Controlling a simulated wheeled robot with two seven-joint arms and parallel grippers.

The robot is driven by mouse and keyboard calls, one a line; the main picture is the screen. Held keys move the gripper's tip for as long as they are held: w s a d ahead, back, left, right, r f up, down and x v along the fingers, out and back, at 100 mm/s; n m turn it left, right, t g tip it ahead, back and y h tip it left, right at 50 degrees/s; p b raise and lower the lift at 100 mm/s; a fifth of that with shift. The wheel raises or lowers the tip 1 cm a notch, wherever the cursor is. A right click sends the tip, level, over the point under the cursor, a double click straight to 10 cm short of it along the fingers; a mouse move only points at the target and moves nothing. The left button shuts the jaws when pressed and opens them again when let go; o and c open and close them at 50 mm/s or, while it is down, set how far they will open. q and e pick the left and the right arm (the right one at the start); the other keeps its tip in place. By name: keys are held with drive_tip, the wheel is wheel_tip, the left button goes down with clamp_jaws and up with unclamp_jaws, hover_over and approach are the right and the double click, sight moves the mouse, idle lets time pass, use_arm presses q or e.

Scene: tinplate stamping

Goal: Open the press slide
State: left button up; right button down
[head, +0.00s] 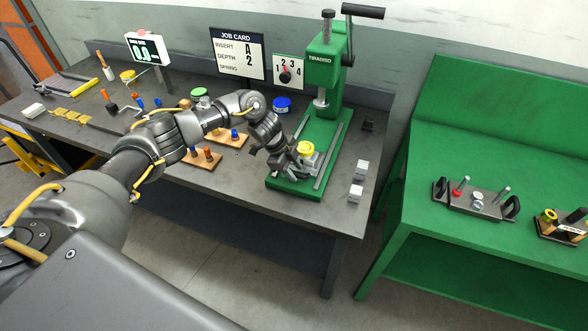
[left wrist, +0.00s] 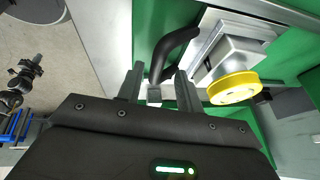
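The green arbor press (head: 322,95) stands at the right end of the dark bench. On its base, a silver slide (head: 305,164) carries a yellow round part (head: 305,148). In the left wrist view, the slide (left wrist: 238,52), the yellow part (left wrist: 233,88) and a black curved handle (left wrist: 172,48) show. My left gripper (head: 282,162) is beside the slide, at the left of the press base. In the left wrist view its fingers (left wrist: 160,72) are apart, with the handle's near end between or just beyond the tips. Contact cannot be told. My right gripper is out of view.
The press lever (head: 362,11) is up at top right. Two metal blocks (head: 358,180) sit right of the press. Wooden peg boards (head: 203,157) lie under my left arm. A blue tin (head: 282,104) and a dial board (head: 288,71) are behind. A green table (head: 470,240) stands right.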

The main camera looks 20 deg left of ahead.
use_arm(q)
drive_tip(key=b+v, duration=0.3)
drive_tip(key=v, duration=0.8)
drive_tip(key=shift+f, duration=0.1)
